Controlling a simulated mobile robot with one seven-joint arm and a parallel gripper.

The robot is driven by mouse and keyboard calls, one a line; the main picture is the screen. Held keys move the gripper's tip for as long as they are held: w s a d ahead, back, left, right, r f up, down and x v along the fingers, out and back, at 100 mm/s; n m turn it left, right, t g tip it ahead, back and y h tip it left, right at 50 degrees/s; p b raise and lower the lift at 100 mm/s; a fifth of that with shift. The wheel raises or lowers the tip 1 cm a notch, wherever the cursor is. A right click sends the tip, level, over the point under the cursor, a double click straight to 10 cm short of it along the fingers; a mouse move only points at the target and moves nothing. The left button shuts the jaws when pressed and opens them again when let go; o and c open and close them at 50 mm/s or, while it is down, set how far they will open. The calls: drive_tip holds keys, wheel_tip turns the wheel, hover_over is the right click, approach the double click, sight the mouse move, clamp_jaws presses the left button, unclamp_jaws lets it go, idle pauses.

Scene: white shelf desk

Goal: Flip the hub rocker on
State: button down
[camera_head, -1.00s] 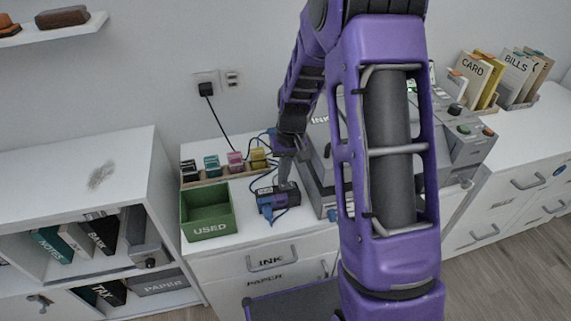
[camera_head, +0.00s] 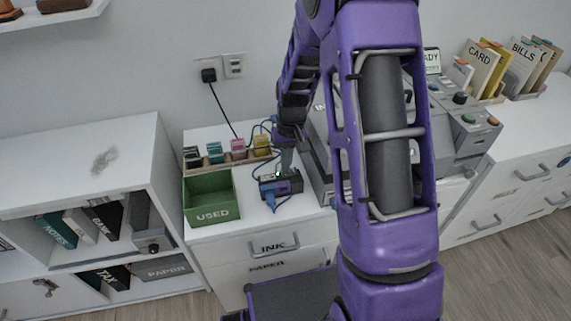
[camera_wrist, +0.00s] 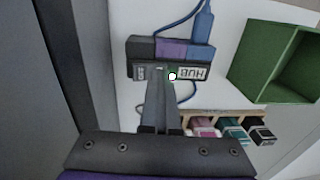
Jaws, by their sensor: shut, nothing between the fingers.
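The hub (camera_head: 286,187) is a small dark box with purple parts on the white desk top. In the wrist view the hub (camera_wrist: 190,50) shows upside-down "HUB" lettering, and a blue plug (camera_wrist: 203,25) sits in its far side. My gripper (camera_head: 287,170) is shut and empty, pointing down at the hub. In the wrist view the fingertips (camera_wrist: 159,78) cover the middle of the labelled face, at or very near its surface. The rocker is hidden behind them. A small green glow with a bright white spot (camera_wrist: 172,76) shows beside the fingertips.
A green USED bin (camera_head: 210,201) stands left of the hub. Several ink bottles (camera_head: 238,149) line a wooden rack behind. A grey printer stands close on the right, partly behind my arm. Cables (camera_head: 268,128) run behind the hub to the wall socket (camera_head: 220,70).

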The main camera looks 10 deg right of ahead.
drive_tip(key=shift+d+r, duration=0.15)
drive_tip(key=shift+d, duration=0.6)
drive_tip(key=shift+r, duration=0.1)
wheel_tip(320, 180, up, 14)
drive_tip(key=a+p, duration=0.1)
drive_tip(key=p, duration=0.3)
drive_tip(key=shift+a, duration=0.35)
